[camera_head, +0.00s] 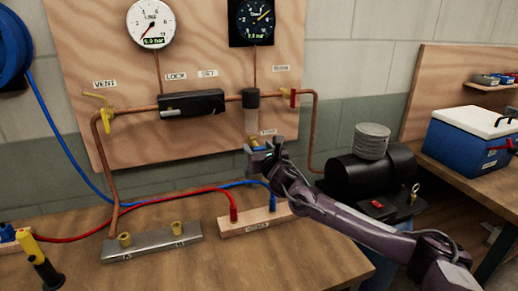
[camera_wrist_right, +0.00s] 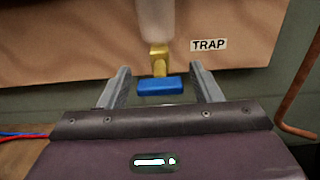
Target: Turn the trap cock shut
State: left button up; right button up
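The trap cock is a brass valve body (camera_wrist_right: 159,60) with a blue handle (camera_wrist_right: 160,86), under a clear bowl (camera_wrist_right: 155,18) beside the TRAP label (camera_wrist_right: 208,45). The blue handle lies crosswise, level in the right wrist view. My right gripper (camera_wrist_right: 161,85) is open, with one finger on each side of the handle and a gap to both. In the head view my right gripper (camera_head: 262,150) is just below the bowl (camera_head: 251,124) and largely hides the cock. My left gripper is not in view.
The wooden panel (camera_head: 205,60) carries a black regulator block (camera_head: 192,104), copper pipes, a yellow vent lever (camera_head: 95,96), a red lever (camera_head: 293,97) and two gauges. A black compressor (camera_head: 370,172) stands right. Red and blue hoses cross the bench (camera_head: 200,265); a copper pipe (camera_wrist_right: 298,100) runs right of the gripper.

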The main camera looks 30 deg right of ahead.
jog(key=c, duration=0.8)
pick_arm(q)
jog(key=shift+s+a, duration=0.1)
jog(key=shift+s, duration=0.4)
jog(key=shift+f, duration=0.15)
pick_arm(e)
jog(key=shift+m, duration=0.3)
jog(key=shift+f+m+b, duration=0.1)
jog(key=shift+m+b, duration=0.2)
jog(key=shift+m, duration=0.7)
jog(key=m, duration=0.3)
jog(key=shift+m, duration=0.3)
jog(key=m, duration=0.5)
jog(key=shift+d+m, duration=0.1)
jog(key=shift+m, duration=0.2)
jog(key=m, duration=0.5)
jog(key=shift+f+m, duration=0.1)
jog(key=shift+m, duration=0.3)
pick_arm(q)
jog(key=shift+p, duration=0.3)
pick_arm(e)
jog(key=shift+s, duration=0.1)
jog(key=shift+m, duration=0.3)
